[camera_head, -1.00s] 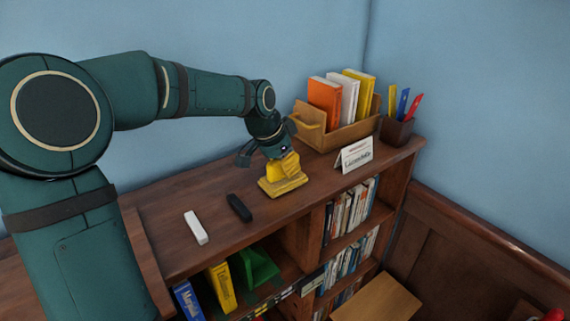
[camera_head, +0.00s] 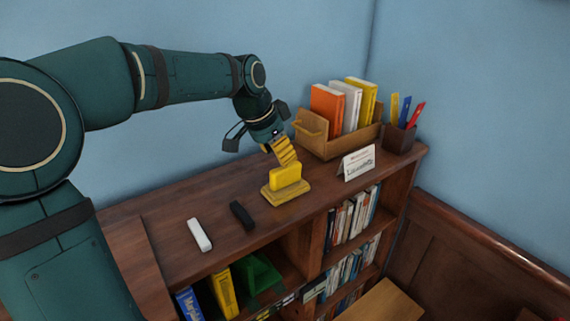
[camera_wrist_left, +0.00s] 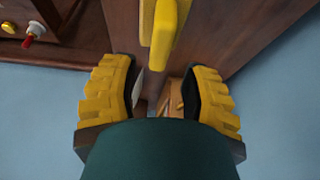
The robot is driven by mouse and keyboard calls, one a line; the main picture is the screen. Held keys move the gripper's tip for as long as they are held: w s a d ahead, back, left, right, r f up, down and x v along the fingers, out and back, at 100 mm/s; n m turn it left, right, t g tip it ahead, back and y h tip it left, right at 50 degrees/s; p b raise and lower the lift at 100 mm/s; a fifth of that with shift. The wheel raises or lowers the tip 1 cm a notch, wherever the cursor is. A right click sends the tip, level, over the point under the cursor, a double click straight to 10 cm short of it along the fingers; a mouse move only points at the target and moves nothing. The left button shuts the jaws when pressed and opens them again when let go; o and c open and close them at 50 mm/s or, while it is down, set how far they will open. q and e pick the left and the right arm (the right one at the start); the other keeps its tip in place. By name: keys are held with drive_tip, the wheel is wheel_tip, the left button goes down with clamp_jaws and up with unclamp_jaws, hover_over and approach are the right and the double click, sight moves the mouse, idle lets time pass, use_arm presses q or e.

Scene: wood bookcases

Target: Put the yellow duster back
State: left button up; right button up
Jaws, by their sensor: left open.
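The yellow duster (camera_head: 286,177) stands upright on a dull-yellow holder (camera_head: 290,194) near the front edge of the bookcase top. In the left wrist view the duster (camera_wrist_left: 166,35) and the holder (camera_wrist_left: 147,18) show at the top middle, ahead of the fingers. My left gripper (camera_head: 284,158) is just above the duster, with its yellow ribbed fingers pointing down. In the left wrist view the gripper (camera_wrist_left: 158,88) is open, with nothing between its fingers. The duster's lower part is hidden in the holder. My right gripper is not in view.
A white block (camera_head: 199,235) and a black block (camera_head: 241,215) lie left of the holder. A wooden book box (camera_head: 345,143), a pen cup (camera_head: 398,138) and a white sign (camera_head: 358,162) stand to the right. The bookcase top (camera_head: 180,195) is clear behind the blocks.

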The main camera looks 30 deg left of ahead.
use_arm(q)
drive_tip(key=v, duration=0.5)
idle(0.6)
